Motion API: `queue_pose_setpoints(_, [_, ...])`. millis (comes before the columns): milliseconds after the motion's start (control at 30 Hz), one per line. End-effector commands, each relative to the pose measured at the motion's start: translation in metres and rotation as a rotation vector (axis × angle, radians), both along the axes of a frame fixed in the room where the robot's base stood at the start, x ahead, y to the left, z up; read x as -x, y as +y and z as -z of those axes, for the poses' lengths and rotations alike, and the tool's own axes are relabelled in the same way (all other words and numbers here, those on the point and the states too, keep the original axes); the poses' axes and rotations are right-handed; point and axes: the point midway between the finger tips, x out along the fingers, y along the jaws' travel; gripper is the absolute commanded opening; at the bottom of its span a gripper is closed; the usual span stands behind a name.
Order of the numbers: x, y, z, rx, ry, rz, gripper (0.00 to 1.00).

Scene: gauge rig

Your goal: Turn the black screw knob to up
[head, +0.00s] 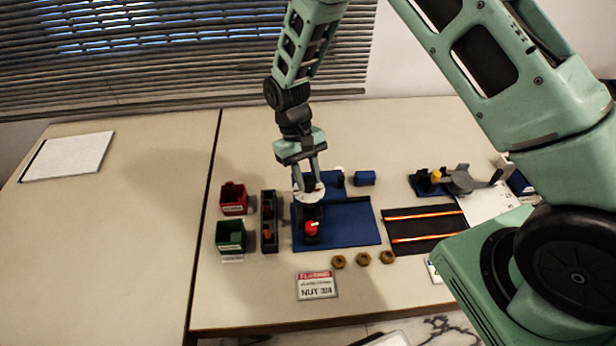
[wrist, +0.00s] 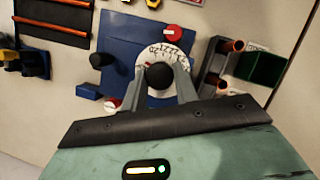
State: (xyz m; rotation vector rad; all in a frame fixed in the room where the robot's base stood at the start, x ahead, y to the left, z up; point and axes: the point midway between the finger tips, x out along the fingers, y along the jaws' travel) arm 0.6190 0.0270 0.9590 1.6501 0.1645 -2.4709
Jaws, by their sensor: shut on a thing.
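The black screw knob (wrist: 160,77) sits at the centre of a white dial with printed marks (wrist: 183,50). In the head view the dial (head: 316,193) shows on the blue rig board (head: 350,225), below my fingers. My gripper (wrist: 160,72) points down, with one finger on each side of the knob, shut on it. In the head view my gripper (head: 309,181) largely hides the knob. A small red mark shows at the dial's left side in the wrist view; I cannot read the knob's exact setting.
A red knob (head: 311,228) stands close to the dial. Red (head: 233,208) and green (head: 230,250) bins and a dark rack (head: 269,243) lie left. The left table is mostly clear.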

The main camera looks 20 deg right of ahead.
Motion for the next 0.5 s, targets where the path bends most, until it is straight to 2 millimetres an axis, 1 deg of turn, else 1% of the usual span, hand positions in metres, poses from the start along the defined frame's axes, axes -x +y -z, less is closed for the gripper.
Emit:
queue_pose_setpoints(200, [0.0002, 0.0016, 0.0004, -0.001, -0.001, -0.165, 0.07])
queue_pose_setpoints(500, [0.0005, 0.0022, 0.0000, 0.000, -0.001, -0.301, 0.07])
